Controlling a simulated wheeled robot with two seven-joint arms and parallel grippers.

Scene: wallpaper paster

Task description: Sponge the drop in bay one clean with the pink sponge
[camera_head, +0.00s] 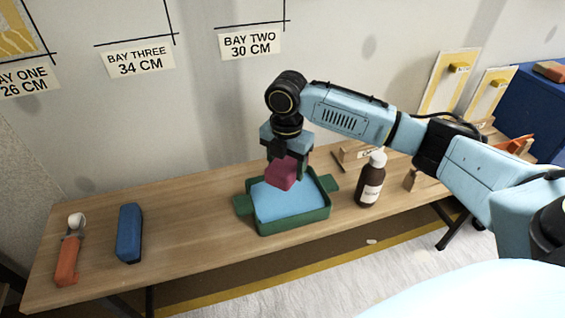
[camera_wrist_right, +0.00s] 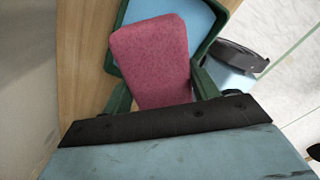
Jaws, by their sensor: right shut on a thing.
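My right gripper (camera_head: 287,168) is shut on the pink sponge (camera_head: 281,173) and holds it above the green tray (camera_head: 293,226), which has light blue water or a blue surface inside. In the right wrist view the pink sponge (camera_wrist_right: 150,60) sits between the dark green fingers, over a corner of the tray (camera_wrist_right: 205,48). Bay one's label (camera_head: 28,80) is on the wall at the far left. Part of a yellow patterned drop (camera_head: 14,30) shows above that label, cut off by the picture edge. My left gripper is not in view.
On the wooden table (camera_head: 185,235) lie an orange-handled roller tool (camera_head: 68,262) and a blue block (camera_head: 129,235) at the left. A brown bottle (camera_head: 370,182) stands right of the tray. Labels for bay three (camera_head: 140,61) and bay two (camera_head: 251,44) are on the wall.

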